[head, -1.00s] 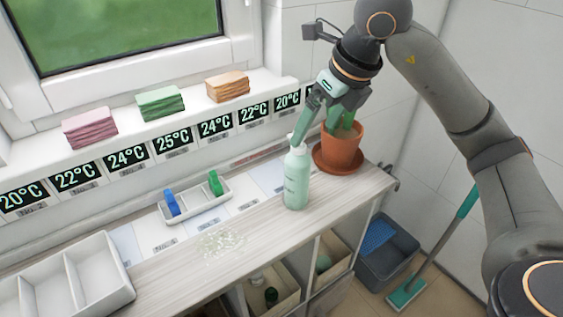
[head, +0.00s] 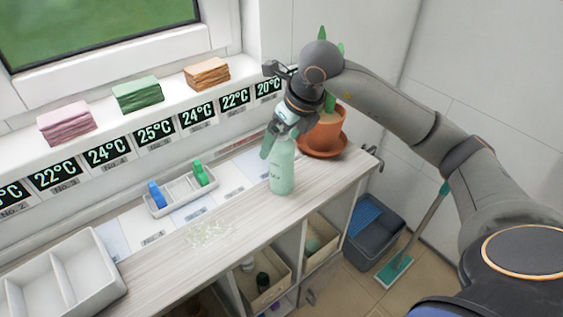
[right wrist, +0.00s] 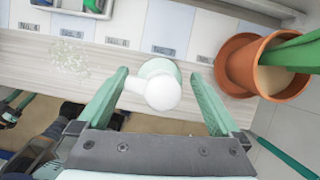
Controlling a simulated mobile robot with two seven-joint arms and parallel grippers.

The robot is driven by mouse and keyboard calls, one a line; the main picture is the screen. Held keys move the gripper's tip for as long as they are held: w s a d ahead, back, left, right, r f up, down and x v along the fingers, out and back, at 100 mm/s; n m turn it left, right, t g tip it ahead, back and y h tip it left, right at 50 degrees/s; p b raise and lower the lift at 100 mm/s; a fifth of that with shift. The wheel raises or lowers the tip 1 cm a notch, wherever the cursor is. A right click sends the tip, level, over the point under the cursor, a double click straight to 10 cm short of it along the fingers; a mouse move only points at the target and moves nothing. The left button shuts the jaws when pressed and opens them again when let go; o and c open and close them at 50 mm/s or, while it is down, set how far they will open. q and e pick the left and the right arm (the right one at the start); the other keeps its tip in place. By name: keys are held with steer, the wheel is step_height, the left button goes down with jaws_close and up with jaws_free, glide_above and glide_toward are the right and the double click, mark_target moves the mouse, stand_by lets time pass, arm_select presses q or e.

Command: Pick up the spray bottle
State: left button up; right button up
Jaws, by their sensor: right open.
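The spray bottle (head: 281,172) is pale green and stands upright on the cart's wooden top, near the potted plant. In the right wrist view its white spray head (right wrist: 158,92) shows from above, between the two green fingers. My right gripper (head: 277,140) is open over the bottle's upper part, with a finger on either side and a gap left on both sides in the right wrist view (right wrist: 158,98). In the head view the gripper hides the bottle's top. My left gripper is not in view.
A terracotta pot (head: 325,133) with a plant stands close to the right of the bottle. A small tray (head: 181,194) with blue and green items, a puddle (head: 209,232) and a divided white tray (head: 66,279) lie leftward. A window wall is behind.

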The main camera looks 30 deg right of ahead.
steer(key=shift+w+f, duration=0.1)
steer(key=shift+f, duration=0.2)
steer(key=shift+c, duration=0.2)
jaws_close()
stand_by(0.4)
steer(key=shift+r, duration=0.1)
